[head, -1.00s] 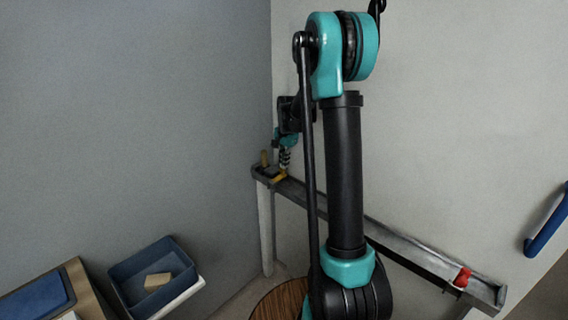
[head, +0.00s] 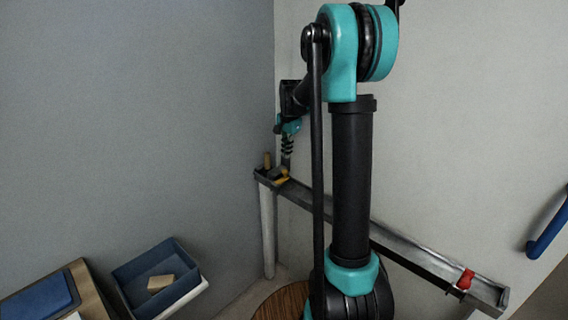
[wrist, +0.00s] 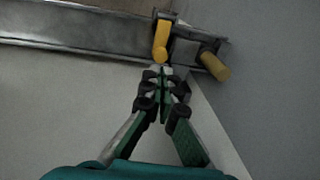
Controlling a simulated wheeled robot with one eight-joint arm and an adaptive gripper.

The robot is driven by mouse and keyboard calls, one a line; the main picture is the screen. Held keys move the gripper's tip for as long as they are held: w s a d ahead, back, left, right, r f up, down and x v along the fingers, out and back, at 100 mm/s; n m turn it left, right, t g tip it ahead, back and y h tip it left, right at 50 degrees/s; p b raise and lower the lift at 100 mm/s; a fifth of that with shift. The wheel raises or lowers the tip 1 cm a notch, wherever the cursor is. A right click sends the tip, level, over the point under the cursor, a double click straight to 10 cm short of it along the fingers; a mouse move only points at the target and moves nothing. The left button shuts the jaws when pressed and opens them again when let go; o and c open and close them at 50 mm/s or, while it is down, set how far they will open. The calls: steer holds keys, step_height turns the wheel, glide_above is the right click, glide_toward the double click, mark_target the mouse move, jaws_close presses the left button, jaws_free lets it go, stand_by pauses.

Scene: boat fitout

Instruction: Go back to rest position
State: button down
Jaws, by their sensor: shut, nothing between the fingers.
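In the wrist view my gripper (wrist: 162,72) is shut, with its fingertips together and nothing seen between them. Its tips point toward a yellow handle (wrist: 160,42) at the end of a grey metal rail (wrist: 85,35). Whether the tips touch the handle is unclear in that view. In the head view my gripper (head: 286,164) hangs just above the far left end of the rail (head: 420,254), small and partly dark. My arm stands upright in the middle of the head view and hides part of the rail.
A tan wooden peg (head: 267,160) stands at the rail's far end. A red clamp (head: 465,279) sits near its right end. A blue bin (head: 140,268) holding a tan block (head: 160,283) is at lower left, beside a blue pad (head: 40,298). A blue handrail (head: 548,232) is at right.

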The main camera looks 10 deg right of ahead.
step_height(320, 180, up, 7)
steer(key=s+f+n+t, duration=0.1)
steer(key=s+f+n, duration=0.2)
steer(key=s, duration=0.8)
steer(key=s+f+n+t, duration=0.1)
steer(key=s+f+n, duration=0.3)
steer(key=s+f, duration=0.3)
steer(key=s+f+n, duration=0.3)
steer(key=s+f, duration=0.3)
steer(key=s, duration=0.9)
steer(key=shift+a+n+t, duration=0.15)
steer(key=shift+n+t, duration=0.25)
